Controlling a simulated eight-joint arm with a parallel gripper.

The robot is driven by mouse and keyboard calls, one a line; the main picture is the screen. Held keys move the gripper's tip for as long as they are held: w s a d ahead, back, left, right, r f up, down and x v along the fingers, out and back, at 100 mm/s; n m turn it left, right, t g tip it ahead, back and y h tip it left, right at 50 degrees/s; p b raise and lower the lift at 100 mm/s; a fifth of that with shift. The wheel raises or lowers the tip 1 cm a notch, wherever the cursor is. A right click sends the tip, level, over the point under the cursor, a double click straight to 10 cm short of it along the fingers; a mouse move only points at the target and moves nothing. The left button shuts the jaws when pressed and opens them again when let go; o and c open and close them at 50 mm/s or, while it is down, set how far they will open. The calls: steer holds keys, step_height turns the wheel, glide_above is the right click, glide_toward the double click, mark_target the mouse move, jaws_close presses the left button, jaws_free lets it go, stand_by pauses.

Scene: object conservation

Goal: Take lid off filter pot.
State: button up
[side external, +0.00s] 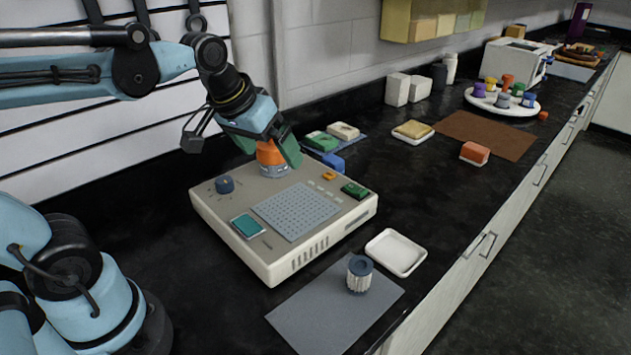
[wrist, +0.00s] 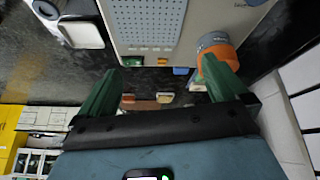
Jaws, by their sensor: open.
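A pot with an orange lid (side external: 271,154) and a grey-blue body stands at the back of the beige device. In the wrist view its orange lid (wrist: 215,40) is partly hidden behind the right finger. A small white ribbed pot with a dark blue lid (side external: 359,264) stands upright on the grey mat, its lid on. I cannot tell which is the filter pot. My gripper (side external: 270,147) is open, its green fingers beside the orange-lidded pot. In the wrist view my gripper (wrist: 163,66) has nothing clasped; whether the right finger touches the pot is unclear.
Sponges and blocks (side external: 322,141) lie behind. A round white stand (side external: 503,111) holds several jars. Counter between is mostly clear.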

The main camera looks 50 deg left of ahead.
steer(key=w+a+r+n+g, duration=0.3)
steer(key=w+a+r+n, duration=0.1)
steer(key=w+a+r, duration=0.15)
steer(key=n+g, duration=0.2)
steer(key=n, duration=0.2)
glide_above(273, 144)
steer(key=f, duration=0.4)
steer(key=w+f, duration=0.1)
steer(key=f, duration=0.1)
steer(key=shift+a+f, duration=0.25)
steer(key=shift+f, duration=0.15)
steer(key=shift+s+a+f, duration=0.1)
steer(key=shift+a+f, duration=0.05)
steer(key=shift+f, duration=1.2)
steer(key=shift+a+f, duration=0.15)
steer(key=shift+f, duration=1.15)
steer(key=shift+c, duration=0.3)
steer(key=c, duration=0.8)
steer(key=shift+r, duration=0.1)
